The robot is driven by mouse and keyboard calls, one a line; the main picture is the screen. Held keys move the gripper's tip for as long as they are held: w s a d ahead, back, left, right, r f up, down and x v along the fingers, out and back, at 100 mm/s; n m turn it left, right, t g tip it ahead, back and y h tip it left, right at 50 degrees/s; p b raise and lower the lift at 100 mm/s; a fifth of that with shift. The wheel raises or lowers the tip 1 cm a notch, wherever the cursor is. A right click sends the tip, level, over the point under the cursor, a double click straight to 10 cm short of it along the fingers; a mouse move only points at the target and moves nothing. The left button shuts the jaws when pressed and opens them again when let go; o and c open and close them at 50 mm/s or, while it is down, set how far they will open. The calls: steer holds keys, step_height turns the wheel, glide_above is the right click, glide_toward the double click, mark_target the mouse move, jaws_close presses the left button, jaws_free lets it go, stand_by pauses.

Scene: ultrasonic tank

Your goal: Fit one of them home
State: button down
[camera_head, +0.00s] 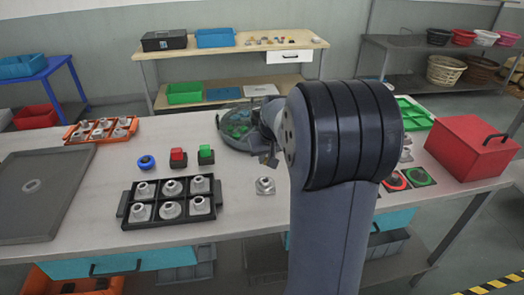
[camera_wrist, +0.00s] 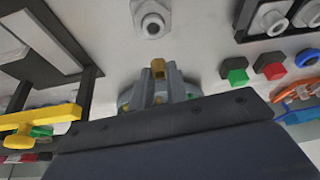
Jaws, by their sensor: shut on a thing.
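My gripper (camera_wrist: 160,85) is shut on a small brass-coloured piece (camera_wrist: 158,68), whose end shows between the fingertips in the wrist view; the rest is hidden. In the head view my arm hides much of the grip, above the bench beside a round grey basin with green inside (camera_head: 238,130). A loose grey metal fitting (camera_head: 265,186) stands alone on the bench; it also shows ahead of the fingers in the wrist view (camera_wrist: 152,20). A black tray (camera_head: 126,206) holds several similar grey fittings in compartments. An orange tray (camera_head: 77,134) holds more.
A blue ring (camera_head: 146,162), red button block (camera_head: 178,158) and green button block (camera_head: 206,154) stand behind the black tray. A red box (camera_head: 470,146) and green tray (camera_head: 414,115) are right. Bare bench lies around the loose fitting.

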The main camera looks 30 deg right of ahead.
mark_target(264, 179)
steer(key=shift+f+b, duration=2.3)
steer(key=shift+f, duration=0.85)
steer(key=shift+f+b, duration=0.3)
steer(key=shift+f, duration=0.1)
steer(key=c, duration=1.3)
jaws_free()
steer(key=shift+r, duration=0.1)
steer(key=v, duration=1)
steer(key=shift+r, duration=0.35)
steer(key=shift+f, duration=0.1)
steer(key=x, duration=1)
steer(key=shift+w+f, duration=0.1)
steer(key=shift+f, duration=0.3)
steer(key=shift+r+p, duration=0.3)
steer(key=shift+r, duration=0.05)
